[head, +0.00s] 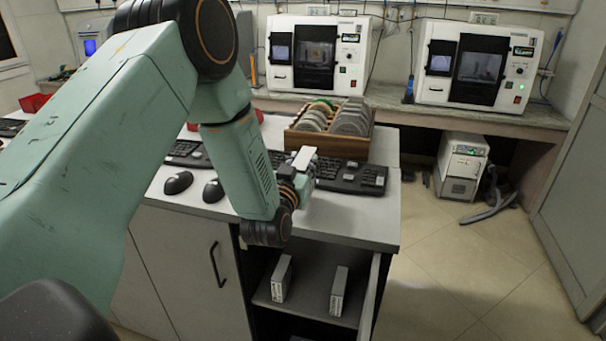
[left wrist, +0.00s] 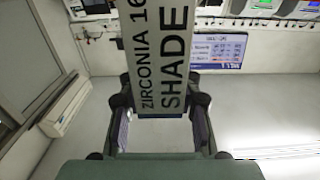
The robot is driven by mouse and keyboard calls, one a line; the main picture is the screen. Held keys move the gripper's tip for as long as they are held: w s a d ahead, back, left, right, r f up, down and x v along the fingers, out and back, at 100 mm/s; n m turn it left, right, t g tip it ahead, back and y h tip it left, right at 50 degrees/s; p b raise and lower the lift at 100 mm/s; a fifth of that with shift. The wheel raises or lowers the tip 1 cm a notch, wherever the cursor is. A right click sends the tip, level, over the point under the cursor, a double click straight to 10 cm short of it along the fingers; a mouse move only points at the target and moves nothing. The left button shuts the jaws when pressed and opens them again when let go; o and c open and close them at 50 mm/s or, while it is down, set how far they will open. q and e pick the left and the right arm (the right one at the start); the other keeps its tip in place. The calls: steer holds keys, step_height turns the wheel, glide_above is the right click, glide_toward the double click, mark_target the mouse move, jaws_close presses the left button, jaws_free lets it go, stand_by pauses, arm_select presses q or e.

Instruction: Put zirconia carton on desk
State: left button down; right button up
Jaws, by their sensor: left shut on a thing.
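The zirconia carton (left wrist: 160,62) is pale grey with dark lettering reading "ZIRCONIA 16 SHADE" in the left wrist view. My left gripper (left wrist: 160,112) is shut on it, one finger on each side. In the head view my left gripper (head: 296,188) is over the front part of the desk, and the light carton (head: 304,158) shows above the fingers. The desk (head: 350,216) has a grey top. Whether the carton touches it cannot be told, since my arm and gripper hide its lower part. My right gripper is in neither view.
Black keyboards (head: 352,177), two mice (head: 178,182) and a wooden rack of discs (head: 327,130) stand on the desk. Two similar cartons (head: 282,278) (head: 339,292) stand on the open shelf below. The desk's front right corner is clear. White machines (head: 318,52) stand on the back counter.

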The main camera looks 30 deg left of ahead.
arm_select(q)
steer(key=shift+a+f, duration=0.25)
steer(key=shift+f, duration=1)
steer(key=shift+s+a+f, duration=0.15)
steer(key=shift+d, duration=0.35)
steer(key=c, duration=1.4)
jaws_free()
steer(key=shift+f, duration=0.25)
steer(key=o, duration=0.4)
steer(key=shift+a, duration=0.25)
steer(key=shift+o, duration=0.3)
steer(key=shift+d+r, duration=0.1)
steer(key=shift+d+r, duration=0.1)
steer(key=shift+r, duration=0.05)
